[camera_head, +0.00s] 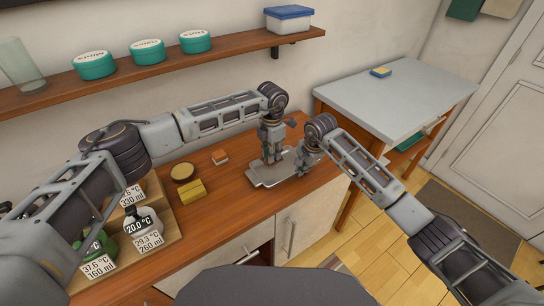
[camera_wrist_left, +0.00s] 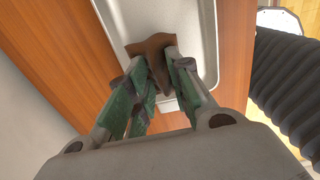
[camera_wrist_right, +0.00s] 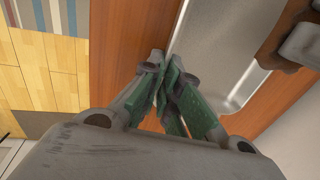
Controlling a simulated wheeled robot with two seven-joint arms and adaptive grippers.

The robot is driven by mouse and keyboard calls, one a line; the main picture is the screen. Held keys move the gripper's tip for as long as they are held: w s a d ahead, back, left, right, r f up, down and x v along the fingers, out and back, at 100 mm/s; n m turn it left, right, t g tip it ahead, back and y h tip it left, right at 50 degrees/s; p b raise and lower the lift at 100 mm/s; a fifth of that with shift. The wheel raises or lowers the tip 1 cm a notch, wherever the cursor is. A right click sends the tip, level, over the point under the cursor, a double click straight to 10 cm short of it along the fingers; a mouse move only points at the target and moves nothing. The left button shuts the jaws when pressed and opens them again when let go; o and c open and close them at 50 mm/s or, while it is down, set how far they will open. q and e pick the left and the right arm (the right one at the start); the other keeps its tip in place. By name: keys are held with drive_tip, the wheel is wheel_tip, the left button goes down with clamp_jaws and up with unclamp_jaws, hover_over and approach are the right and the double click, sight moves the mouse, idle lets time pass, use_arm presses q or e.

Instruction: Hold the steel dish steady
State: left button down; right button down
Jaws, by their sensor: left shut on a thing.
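The steel dish (camera_head: 266,179) is a shallow grey tray lying flat on the wooden counter, near its right end. My left gripper (camera_head: 271,157) points down over the dish. It is shut on a brown piece (camera_wrist_left: 150,48), which shows between its fingertips in the left wrist view; what the piece is I cannot tell. My right gripper (camera_head: 303,162) is at the right side of the dish. In the right wrist view its fingers (camera_wrist_right: 165,62) are close together with the rim of the dish (camera_wrist_right: 205,45) running in between them. The fingertips hide the point of contact.
Labelled vessels (camera_head: 143,221) stand at the far left. A grey-topped table (camera_head: 400,95) stands at the right.

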use_arm(q)
drive_tip(key=shift+r, duration=0.95)
use_arm(e)
drive_tip(key=c, duration=1.6)
unclamp_jaws()
drive_tip(key=shift+o, duration=0.2)
wheel_tip(320, 180, up, 12)
drive_tip(key=s+d, duration=0.1)
drive_tip(key=s, duration=0.1)
drive_tip(key=shift+d+f, duration=0.15)
drive_tip(key=shift+d, duration=0.05)
